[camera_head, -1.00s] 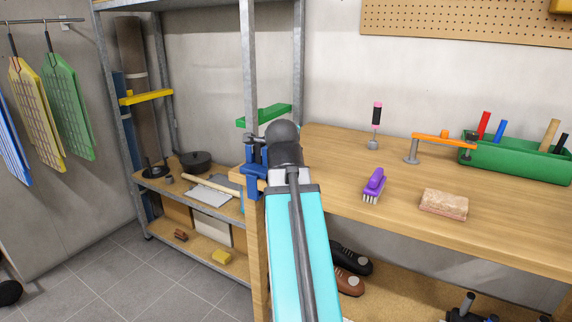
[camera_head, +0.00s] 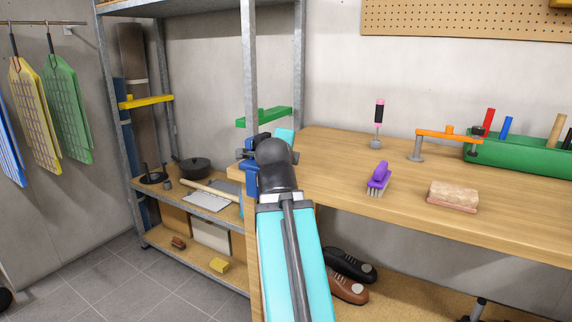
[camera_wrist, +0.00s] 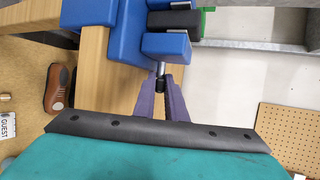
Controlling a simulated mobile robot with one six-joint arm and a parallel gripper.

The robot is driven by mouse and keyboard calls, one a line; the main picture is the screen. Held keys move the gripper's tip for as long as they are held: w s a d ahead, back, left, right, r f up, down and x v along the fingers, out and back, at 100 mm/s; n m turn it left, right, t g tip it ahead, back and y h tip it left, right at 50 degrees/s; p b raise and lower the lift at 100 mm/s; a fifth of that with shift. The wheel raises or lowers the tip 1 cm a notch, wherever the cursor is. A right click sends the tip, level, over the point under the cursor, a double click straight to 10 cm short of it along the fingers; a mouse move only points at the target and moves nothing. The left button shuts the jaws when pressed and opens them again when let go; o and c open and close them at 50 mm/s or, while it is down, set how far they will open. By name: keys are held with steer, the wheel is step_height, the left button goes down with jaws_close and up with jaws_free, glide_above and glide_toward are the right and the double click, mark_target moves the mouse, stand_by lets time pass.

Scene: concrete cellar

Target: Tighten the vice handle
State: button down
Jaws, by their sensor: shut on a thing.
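The blue vice (camera_head: 251,178) is mounted at the left end of the workbench, partly hidden by my arm in the head view. In the wrist view, its blue jaw block (camera_wrist: 167,46) is near the top centre, with a short metal screw below it. My gripper (camera_wrist: 161,84) has purple fingers, closed around the dark vice handle (camera_wrist: 160,85) at the end of that screw. Most of the handle is hidden between the fingers. In the head view my arm hides the fingers and the handle.
A metal shelf (camera_head: 250,60) stands close to the vice on the left. Shoes (camera_head: 348,265) lie under the bench.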

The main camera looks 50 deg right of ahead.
steer(key=shift+a+f+n+t+h+b, duration=0.1)
steer(key=shift+f+n+t+h+b, duration=0.45)
steer(key=shift+b, duration=1.75)
steer(key=shift+r+t+h+b, duration=0.25)
steer(key=shift+h+b, duration=0.4)
steer(key=shift+b, duration=0.65)
steer(key=c, duration=1.8)
jaws_free()
steer(key=shift+s+a, duration=0.1)
